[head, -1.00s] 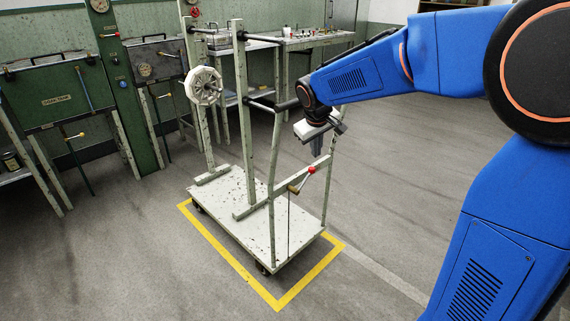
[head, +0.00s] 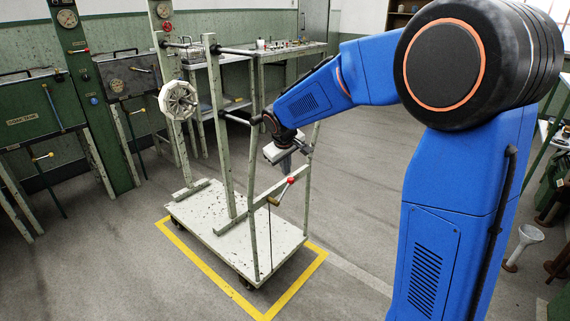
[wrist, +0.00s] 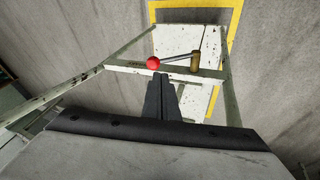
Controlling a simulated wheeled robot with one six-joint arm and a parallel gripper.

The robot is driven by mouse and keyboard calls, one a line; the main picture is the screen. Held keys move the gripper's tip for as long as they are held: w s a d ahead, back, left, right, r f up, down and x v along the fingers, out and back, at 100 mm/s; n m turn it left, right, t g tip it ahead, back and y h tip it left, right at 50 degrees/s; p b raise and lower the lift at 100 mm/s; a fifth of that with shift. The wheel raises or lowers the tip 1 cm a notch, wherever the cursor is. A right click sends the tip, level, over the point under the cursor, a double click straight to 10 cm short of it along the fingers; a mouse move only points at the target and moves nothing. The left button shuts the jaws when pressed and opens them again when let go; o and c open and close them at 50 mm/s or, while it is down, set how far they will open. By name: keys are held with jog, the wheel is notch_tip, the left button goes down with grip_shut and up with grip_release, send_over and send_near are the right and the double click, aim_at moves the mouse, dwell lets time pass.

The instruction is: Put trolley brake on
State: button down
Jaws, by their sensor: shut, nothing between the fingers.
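The trolley (head: 190,214) is a pale, worn platform with upright posts, standing inside a yellow floor outline. Its brake lever is a thin rod with a red knob (head: 292,180) and a brass pivot (head: 273,200) on the crossbar at the near end. In the wrist view the red knob (wrist: 153,63) is to the left and the brass pivot (wrist: 194,64) to the right, with the rod between them. My gripper (head: 286,166) is shut and empty, above the crossbar and close to the knob. In the wrist view its fingertips (wrist: 160,80) appear just below the knob; contact cannot be told.
A white reel (head: 178,100) hangs on the trolley's far post. Green basins (head: 38,115) line the left wall. A workbench (head: 285,50) with small items stands behind. The floor right of the trolley is open; a white funnel-like stand (head: 524,240) is at far right.

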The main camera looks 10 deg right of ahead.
aim_at(289, 179)
jog(key=shift+x, duration=2.4)
jog(key=shift+w+d+f, duration=0.1)
jog(key=shift+d, duration=0.15)
jog(key=shift+w+d+f+g+y, duration=0.35)
jog(key=shift+d+g+y, duration=0.15)
jog(key=shift+y, duration=0.1)
jog(key=shift+w+d+f+m+g+y, duration=0.3)
jog(key=shift+w+d+f+g+y, duration=0.25)
jog(key=shift+d+f+g+y, duration=0.3)
notch_tip(289, 179, down, 11)
jog(key=w+d+m+g+y, duration=0.1)
jog(key=d+g+y, duration=0.1)
jog(key=g+y, duration=0.3)
jog(key=shift+w+g+y, duration=0.3)
jog(key=shift+g+y, duration=0.05)
jog(key=shift+y, duration=1.6)
jog(key=shift+a, duration=0.1)
